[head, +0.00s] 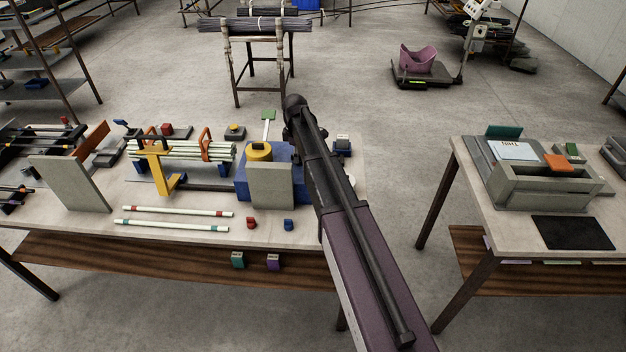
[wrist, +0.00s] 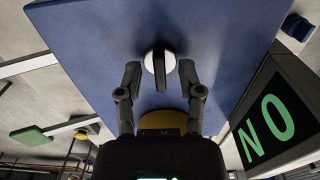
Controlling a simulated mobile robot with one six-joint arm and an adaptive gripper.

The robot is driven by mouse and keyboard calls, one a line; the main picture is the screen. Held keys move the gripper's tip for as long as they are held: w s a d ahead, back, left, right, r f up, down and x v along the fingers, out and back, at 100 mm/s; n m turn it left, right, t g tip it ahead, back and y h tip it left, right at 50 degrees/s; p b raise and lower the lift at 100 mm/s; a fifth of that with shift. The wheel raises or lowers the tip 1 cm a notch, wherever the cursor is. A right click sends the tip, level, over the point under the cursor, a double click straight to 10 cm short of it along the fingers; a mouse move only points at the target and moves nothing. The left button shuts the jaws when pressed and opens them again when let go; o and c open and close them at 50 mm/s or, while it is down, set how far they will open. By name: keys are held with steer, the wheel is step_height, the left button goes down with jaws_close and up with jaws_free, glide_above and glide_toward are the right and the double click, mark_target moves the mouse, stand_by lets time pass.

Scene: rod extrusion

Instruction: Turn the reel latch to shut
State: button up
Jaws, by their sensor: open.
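The reel latch (wrist: 160,64) is a black bar on a round white disc, set on a blue panel (wrist: 215,28). In the wrist view the bar runs up and down the picture. My gripper (wrist: 160,72) is open, with one dark finger on each side of the latch and a visible gap to each. I cannot tell how deep the fingertips reach. In the head view the blue reel housing (head: 242,184) stands on the left table beside my arm, with a yellow cylinder (head: 258,151) on top. The latch and fingertips are hidden there.
A grey upright plate (head: 272,187) stands before the housing. A rack of pale rods (head: 185,150) and a yellow stand (head: 160,170) are to its left. In the wrist view a black sign with green letters (wrist: 266,117) is close on the right. Open floor separates the two tables.

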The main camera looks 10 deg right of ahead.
steer(key=shift+m, duration=0.3)
steer(key=m, duration=0.3)
steer(key=shift+m, duration=0.3)
steer(key=m, duration=0.4)
steer(key=shift+m, duration=0.3)
steer(key=m, duration=0.8)
steer(key=shift+m, duration=0.3)
steer(key=shift+r+p, duration=0.35)
step_height(320, 180, up, 14)
steer(key=p, duration=1.4)
steer(key=s+f+n+b, duration=0.1)
steer(key=s+f+b, duration=0.1)
steer(key=s, duration=1.2)
steer(key=s+f+n+b, duration=0.2)
steer(key=s, duration=1.2)
steer(key=shift+s+f, duration=0.2)
steer(key=shift+s, duration=0.05)
